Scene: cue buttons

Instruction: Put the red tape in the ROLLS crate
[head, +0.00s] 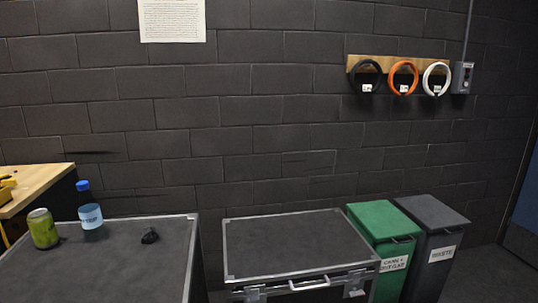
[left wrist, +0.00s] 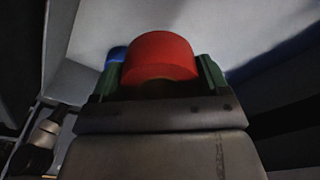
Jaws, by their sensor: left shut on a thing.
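In the left wrist view the red tape (left wrist: 160,58) is a thick red roll. It sits between the green-edged fingers of my left gripper (left wrist: 160,75), which is shut on it. Behind it is a pale grey surface with a raised edge (left wrist: 75,60), and I cannot tell what that is. A blue thing (left wrist: 116,54) shows just left of the tape, partly hidden. Neither gripper shows in the head view. No crate marked ROLLS can be made out.
In the head view a dark case (head: 295,245) stands beside a green bin (head: 382,222) and a grey bin (head: 432,214). A nearer case top (head: 130,265) holds a green can (head: 43,228), a blue-capped bottle (head: 90,212) and a small black object (head: 150,236).

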